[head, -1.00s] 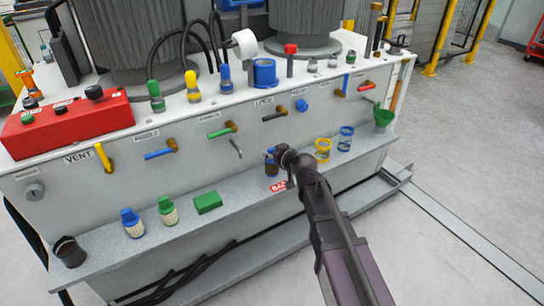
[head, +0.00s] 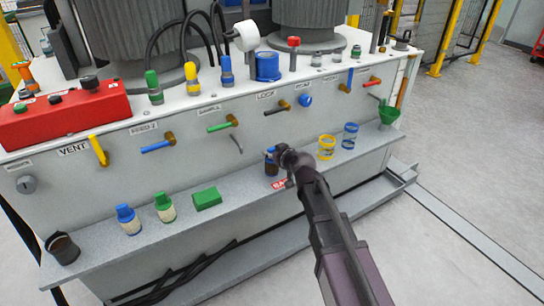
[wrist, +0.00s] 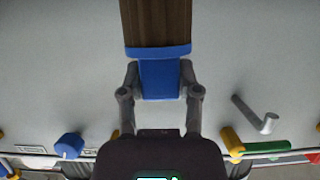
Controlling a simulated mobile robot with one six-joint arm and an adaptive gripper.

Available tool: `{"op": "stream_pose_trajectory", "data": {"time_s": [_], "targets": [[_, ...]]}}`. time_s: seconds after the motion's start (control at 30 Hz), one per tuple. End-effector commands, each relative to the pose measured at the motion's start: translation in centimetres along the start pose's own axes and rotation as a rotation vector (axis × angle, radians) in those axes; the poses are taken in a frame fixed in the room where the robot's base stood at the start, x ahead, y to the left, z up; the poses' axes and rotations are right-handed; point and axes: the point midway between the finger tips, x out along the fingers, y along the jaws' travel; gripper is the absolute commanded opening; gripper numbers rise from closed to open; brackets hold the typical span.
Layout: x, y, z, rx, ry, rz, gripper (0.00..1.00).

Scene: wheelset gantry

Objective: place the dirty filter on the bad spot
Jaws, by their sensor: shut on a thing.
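The dirty filter (head: 271,168) has a brown body and a blue cap. It stands about upright at the front shelf, just behind the red BAD label (head: 279,184) that marks the bad spot. In the wrist view its blue cap (wrist: 160,80) is between my two fingers, with the brown body beyond. My gripper (head: 281,157) is shut on the cap from the right. My gripper partly covers the filter, and I cannot tell whether its base touches the shelf.
The shelf (head: 240,190) also holds a green block (head: 207,198), blue-capped (head: 128,219) and green-capped (head: 165,207) pale filters, a dark cup (head: 62,248), and yellow (head: 326,147) and blue (head: 349,136) ringed jars. Valve handles, including a green one (head: 220,127), stick out above.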

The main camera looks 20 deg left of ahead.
Motion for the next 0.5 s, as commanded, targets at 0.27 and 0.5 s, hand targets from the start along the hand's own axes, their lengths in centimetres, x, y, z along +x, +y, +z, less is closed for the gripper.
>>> {"op": "stream_pose_trajectory", "data": {"time_s": [0.27,0.5], "targets": [[-0.03,0.10,0.05,0.001,0.000,0.001,0.00],[0.14,0.10,0.47,0.001,0.000,0.001,0.00]]}}
